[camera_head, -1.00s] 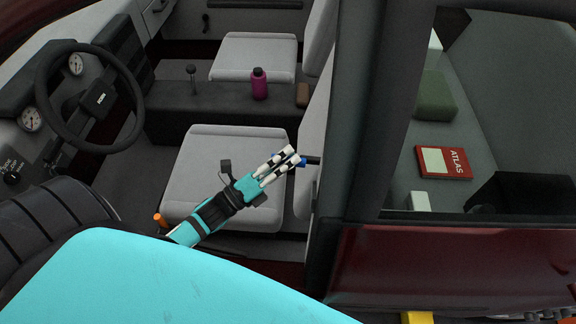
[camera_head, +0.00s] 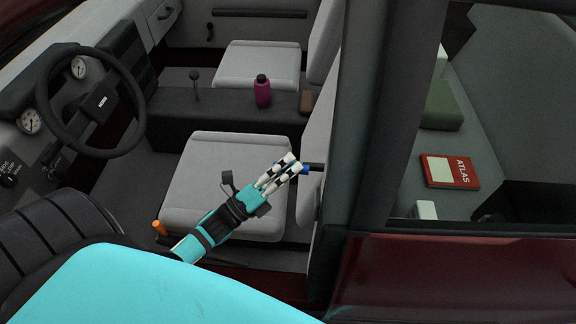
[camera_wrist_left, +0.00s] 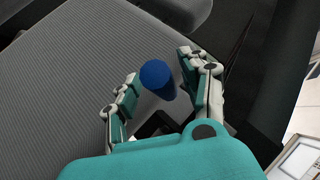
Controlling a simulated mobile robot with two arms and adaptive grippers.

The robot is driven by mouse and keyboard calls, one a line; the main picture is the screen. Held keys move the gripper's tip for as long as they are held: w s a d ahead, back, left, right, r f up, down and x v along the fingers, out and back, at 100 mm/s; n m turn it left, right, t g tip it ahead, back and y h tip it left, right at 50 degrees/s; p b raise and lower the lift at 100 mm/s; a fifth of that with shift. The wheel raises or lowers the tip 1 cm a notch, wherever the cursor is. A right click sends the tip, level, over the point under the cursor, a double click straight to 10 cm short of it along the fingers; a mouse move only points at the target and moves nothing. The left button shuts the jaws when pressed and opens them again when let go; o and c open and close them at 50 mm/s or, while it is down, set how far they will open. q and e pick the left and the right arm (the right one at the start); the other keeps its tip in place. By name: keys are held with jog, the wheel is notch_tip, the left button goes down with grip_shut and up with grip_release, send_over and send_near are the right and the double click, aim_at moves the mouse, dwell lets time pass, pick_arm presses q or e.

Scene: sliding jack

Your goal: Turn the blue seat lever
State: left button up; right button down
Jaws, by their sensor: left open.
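The blue seat lever (camera_head: 304,169) is on the side of the driver's seat, near the base of its backrest, with a dark shaft behind it. My left gripper (camera_head: 288,166) reaches over the seat cushion to the lever, and its fingers partly cover the blue knob in the head view. In the left wrist view, the round blue knob (camera_wrist_left: 156,76) lies between the fingertips of my open left gripper (camera_wrist_left: 157,80). My right gripper is not in view.
The driver's seat cushion (camera_head: 228,178) lies beneath my left gripper. The dark door pillar (camera_head: 365,130) stands close on the right. An orange-topped handle (camera_head: 159,228) is at the seat's front corner. A purple bottle (camera_head: 262,92) stands on the console.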

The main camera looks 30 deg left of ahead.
pick_arm(q)
jog(key=v, duration=1.2)
jog(key=s+f+n+g+y, duration=0.3)
jog(key=f+n, duration=0.5)
jog(key=f, duration=0.8)
jog(key=s+f+n+g+y, duration=0.1)
jog(key=f+n+g+y, duration=0.65)
jog(key=f, duration=0.75)
jog(key=s+d+f+n+g, duration=0.2)
jog(key=s+f+n+g, duration=0.2)
jog(key=s+f, duration=0.4)
jog(key=s+d+f+n+g, duration=0.2)
jog(key=s+f+n+g, duration=0.2)
jog(key=s, duration=0.9)
notch_tip(320, 180, down, 5)
jog(key=n, duration=0.3)
jog(key=shift+s+d+g+h, duration=0.3)
jog(key=shift+s+g+h, duration=0.05)
jog(key=shift+s, duration=0.05)
jog(key=shift+f, duration=0.1)
